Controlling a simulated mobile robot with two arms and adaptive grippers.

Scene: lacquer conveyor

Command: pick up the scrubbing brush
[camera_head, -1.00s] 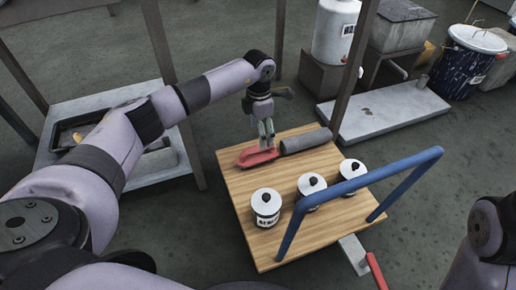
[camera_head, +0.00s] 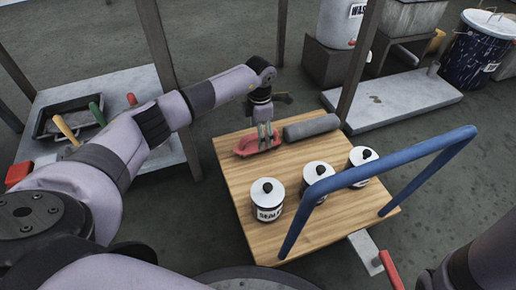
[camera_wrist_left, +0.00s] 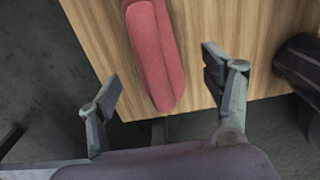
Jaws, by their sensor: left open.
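The red scrubbing brush (camera_head: 246,147) lies on the wooden top of the cart (camera_head: 240,185), near its far left edge. It also shows in the left wrist view as a long red body (camera_wrist_left: 156,55) lying on the wood. My left gripper (camera_head: 266,145) is right at the brush in the head view, pointing down. In the left wrist view my left gripper (camera_wrist_left: 165,85) is open, with one finger on each side of the brush's near end and a gap to both fingers. The brush's underside is hidden. My right gripper is out of view.
A dark grey roller (camera_head: 311,127) lies just right of the brush. Three lidded tins (camera_head: 267,201) stand on the cart, and a blue handle (camera_head: 390,172) rises at its near right side. A metal table with tools (camera_head: 110,110) stands at the left.

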